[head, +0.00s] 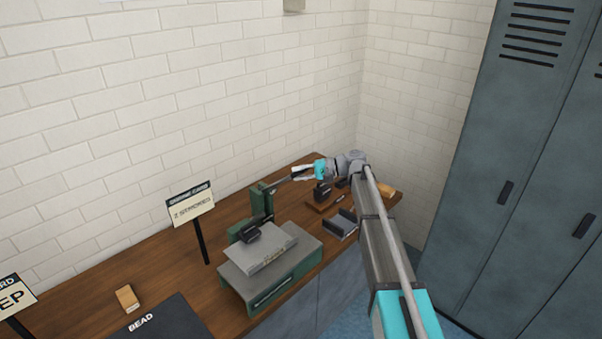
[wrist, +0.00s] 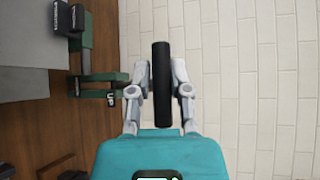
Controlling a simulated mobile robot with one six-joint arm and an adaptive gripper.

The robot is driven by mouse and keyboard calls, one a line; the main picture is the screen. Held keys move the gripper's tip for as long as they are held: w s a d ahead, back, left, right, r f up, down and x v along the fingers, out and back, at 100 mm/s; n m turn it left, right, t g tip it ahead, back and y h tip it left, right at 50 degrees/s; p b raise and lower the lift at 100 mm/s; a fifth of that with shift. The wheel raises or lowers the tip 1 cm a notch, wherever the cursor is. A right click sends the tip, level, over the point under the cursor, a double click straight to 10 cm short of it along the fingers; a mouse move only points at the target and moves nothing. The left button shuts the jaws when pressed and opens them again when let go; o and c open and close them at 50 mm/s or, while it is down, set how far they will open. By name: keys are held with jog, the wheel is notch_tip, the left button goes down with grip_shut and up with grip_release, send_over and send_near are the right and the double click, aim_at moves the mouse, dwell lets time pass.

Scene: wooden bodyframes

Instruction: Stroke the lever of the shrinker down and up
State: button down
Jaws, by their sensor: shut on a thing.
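The green shrinker (head: 257,203) stands on the bench near the wall, with dark jaws at its front. Its lever (head: 282,183) reaches from the top of the post to the right, towards my gripper (head: 302,172). In the wrist view, the black lever grip (wrist: 161,84) lies between the two fingers of my gripper (wrist: 161,66), which is shut on it. The shrinker's green frame (wrist: 87,50) shows at left there. A pale metal sheet (head: 262,257) lies by the shrinker's jaws, above a green block (head: 312,244).
A card reading "2 strokes" (head: 191,205) stands left of the shrinker. A wooden block (head: 127,298) and a dark mat marked "BEAD" (head: 165,320) lie further left. A grey metal channel (head: 341,224) lies to the right. Grey lockers (head: 510,150) stand at right; a brick wall is behind.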

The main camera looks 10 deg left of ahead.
jog(key=shift+w+a+r+p, duration=0.45)
jog(key=shift+r+p, duration=0.05)
jog(key=shift+r, duration=0.15)
jog(key=shift+w+a+r+p, duration=0.4)
jog(key=shift+r+p, duration=0.1)
jog(key=shift+r, duration=0.15)
jog(key=shift+w+a+r, duration=0.15)
jog(key=shift+w, duration=0.1)
jog(key=c, duration=0.6)
grip_release()
jog(key=shift+s+r, duration=0.1)
jog(key=shift+c, duration=0.2)
jog(key=r+p+v, duration=0.1)
jog(key=p+v, duration=0.3)
jog(key=v, duration=1.1)
jog(key=shift+d, duration=0.2)
dwell(0.5)
dwell(0.5)
